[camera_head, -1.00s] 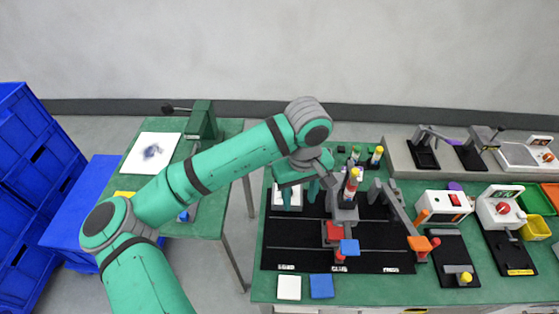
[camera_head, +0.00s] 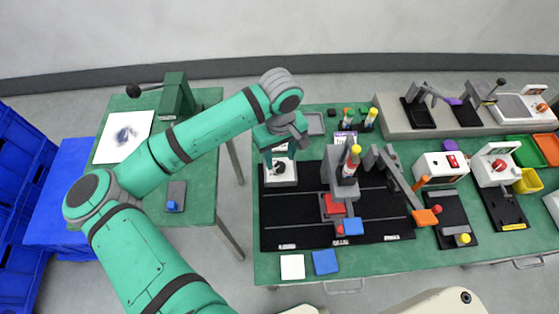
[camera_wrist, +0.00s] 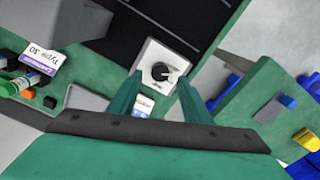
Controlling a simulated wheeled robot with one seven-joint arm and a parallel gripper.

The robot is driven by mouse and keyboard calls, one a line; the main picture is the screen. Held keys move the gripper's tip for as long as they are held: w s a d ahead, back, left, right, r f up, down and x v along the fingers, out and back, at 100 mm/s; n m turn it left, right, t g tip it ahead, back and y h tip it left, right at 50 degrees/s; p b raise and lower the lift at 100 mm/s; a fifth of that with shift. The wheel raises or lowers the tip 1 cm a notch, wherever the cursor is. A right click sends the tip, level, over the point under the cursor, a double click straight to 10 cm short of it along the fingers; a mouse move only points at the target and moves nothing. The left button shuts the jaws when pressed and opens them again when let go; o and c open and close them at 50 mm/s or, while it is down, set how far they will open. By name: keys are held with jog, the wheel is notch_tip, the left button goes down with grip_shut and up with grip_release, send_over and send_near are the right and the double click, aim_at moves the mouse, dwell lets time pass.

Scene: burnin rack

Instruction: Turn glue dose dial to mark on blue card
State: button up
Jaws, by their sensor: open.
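The dial is a round black knob with a white pointer line (camera_wrist: 163,72), set on a white plate (camera_wrist: 179,50). In the wrist view the pointer aims right. The knob also shows in the head view (camera_head: 280,168), at the back left of the black board. My gripper (camera_wrist: 160,80) is open, with one green finger on each side of the knob. Whether the fingers touch it I cannot tell. A small white card with blue print (camera_wrist: 143,104) lies by the plate, partly behind the left finger. Its mark is too small to read.
A grey press (camera_head: 340,180) with a red block and a blue block stands right of the dial. A white tile (camera_head: 292,266) and a blue tile (camera_head: 325,262) lie at the front edge. Bottles stand behind the press. More devices fill the right side.

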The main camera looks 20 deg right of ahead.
aim_at(280, 166)
jog(key=shift+f, duration=1.7)
jog(key=shift+w, duration=0.15)
jog(key=c, duration=1.1)
jog(key=shift+o, duration=0.2)
